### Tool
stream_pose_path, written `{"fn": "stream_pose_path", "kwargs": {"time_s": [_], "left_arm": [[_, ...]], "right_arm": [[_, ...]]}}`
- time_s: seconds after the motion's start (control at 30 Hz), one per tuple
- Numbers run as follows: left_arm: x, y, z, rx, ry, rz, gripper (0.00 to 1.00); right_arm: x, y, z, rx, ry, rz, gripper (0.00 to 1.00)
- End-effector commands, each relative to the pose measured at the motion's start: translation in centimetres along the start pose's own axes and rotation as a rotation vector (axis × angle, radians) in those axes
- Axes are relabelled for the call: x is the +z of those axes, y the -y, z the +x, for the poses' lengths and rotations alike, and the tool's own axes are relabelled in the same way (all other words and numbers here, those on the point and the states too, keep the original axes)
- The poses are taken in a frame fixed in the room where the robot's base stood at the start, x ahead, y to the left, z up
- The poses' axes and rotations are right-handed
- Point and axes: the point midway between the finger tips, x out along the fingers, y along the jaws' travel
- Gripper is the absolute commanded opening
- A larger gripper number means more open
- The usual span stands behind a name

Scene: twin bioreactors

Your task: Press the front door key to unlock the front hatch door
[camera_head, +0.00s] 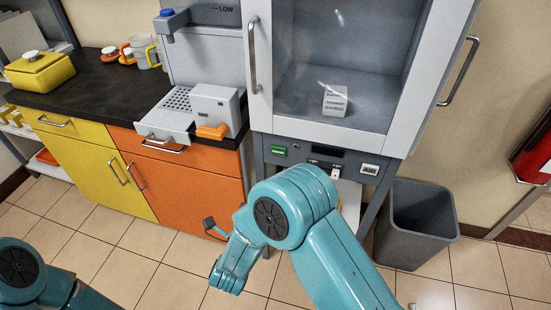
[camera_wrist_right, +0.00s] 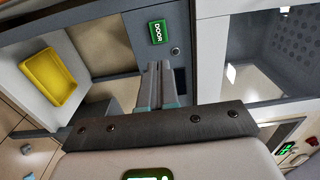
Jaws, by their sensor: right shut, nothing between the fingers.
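The green door key (camera_head: 278,151) sits on the left of the dark panel below the hatch. In the right wrist view the key (camera_wrist_right: 157,32) is lit green and reads DOOR. My right gripper (camera_wrist_right: 160,66) is shut and empty, its fingertips pointing at the panel a little below the key in that view. I cannot tell whether they touch the panel. The front hatch door (camera_head: 258,100) is a pale frame with clear glass and a bar handle, and looks closed. My left arm shows at the lower left of the head view, its gripper out of view.
A small white box (camera_head: 335,100) stands inside the cabinet. An AIR key (camera_head: 370,169) is at the panel's right. A grey bin (camera_head: 417,225) stands right of the cabinet. Orange and yellow drawers (camera_head: 190,185) lie left. A yellow tray (camera_wrist_right: 52,78) shows in the wrist view.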

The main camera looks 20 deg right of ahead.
Motion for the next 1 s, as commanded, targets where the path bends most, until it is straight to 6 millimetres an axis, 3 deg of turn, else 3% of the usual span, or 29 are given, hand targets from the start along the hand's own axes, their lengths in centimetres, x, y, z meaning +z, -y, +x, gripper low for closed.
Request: {"fn": "stream_pose_path", "kwargs": {"time_s": [0.23,0.37,0.8,1.0], "left_arm": [[0.0,0.0,-0.1,0.0,0.0,0.0,0.0],[0.0,-0.1,-0.3,0.0,0.0,0.0,0.0],[0.0,-0.5,-1.3,0.0,0.0,0.0,0.0],[0.0,-0.6,-1.7,0.0,0.0,0.0,0.0]], "right_arm": [[-0.1,0.1,0.3,0.0,-0.003,0.0,0.0],[-0.2,0.1,1.5,0.001,-0.008,0.001,0.0],[-0.1,0.1,10.7,-0.001,-0.009,0.001,0.0],[-0.1,0.1,13.4,0.0,-0.007,0.0,0.0]]}}
